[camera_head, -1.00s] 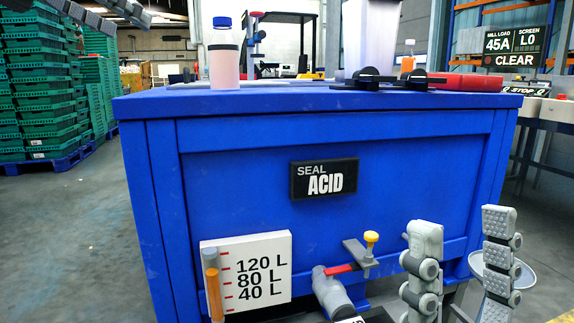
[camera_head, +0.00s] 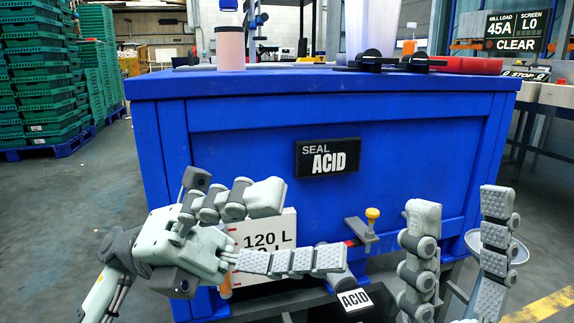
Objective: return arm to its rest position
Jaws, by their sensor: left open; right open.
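My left gripper (camera_head: 300,228) is in front of the lower left of the blue tank. Its two jointed grey fingers point right and are spread apart, with nothing between them. It covers part of the white level board (camera_head: 275,233) and the red-handled valve. My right gripper (camera_head: 459,212) stands at the lower right with both fingers pointing up, apart and empty. Its fingers overlap the tank's right side in the picture.
The blue tank (camera_head: 240,120) fills the middle, with a SEAL ACID sign (camera_head: 327,158). A bottle of pink liquid (camera_head: 230,48) stands on top. A yellow knob (camera_head: 373,213) sits between the grippers. Green crates (camera_head: 35,75) stand left; open floor lies before them.

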